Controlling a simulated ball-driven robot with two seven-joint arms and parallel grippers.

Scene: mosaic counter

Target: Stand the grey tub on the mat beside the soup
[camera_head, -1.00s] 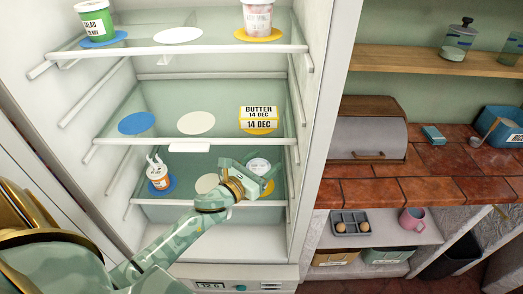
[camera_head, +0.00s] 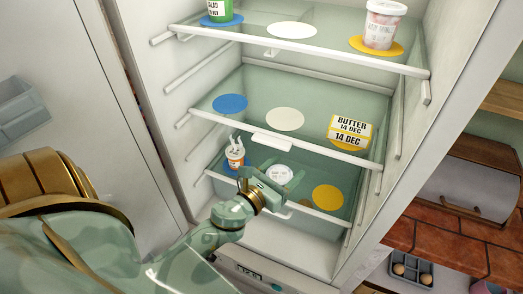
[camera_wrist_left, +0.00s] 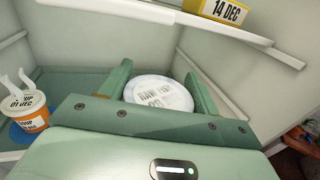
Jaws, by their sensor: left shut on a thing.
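The grey tub (camera_head: 281,174), with a pale printed lid, is on the lowest fridge shelf level, right of the soup. My left gripper (camera_head: 273,180) is shut on it; the wrist view shows the tub (camera_wrist_left: 158,92) between the two green fingers. The soup (camera_head: 235,156) is an orange and white cup on a blue mat at the shelf's left; it also shows in the left wrist view (camera_wrist_left: 30,112). The pale middle mat is hidden by my gripper and the tub. I cannot tell whether the tub touches the shelf. My right gripper is not in view.
A yellow mat (camera_head: 327,197) lies bare at the lowest shelf's right. Above, the middle shelf holds the butter (camera_head: 347,132) and bare blue and pale mats. The top shelf holds a salad tub (camera_head: 219,9) and a pink-white tub (camera_head: 383,24). Fridge walls flank both sides.

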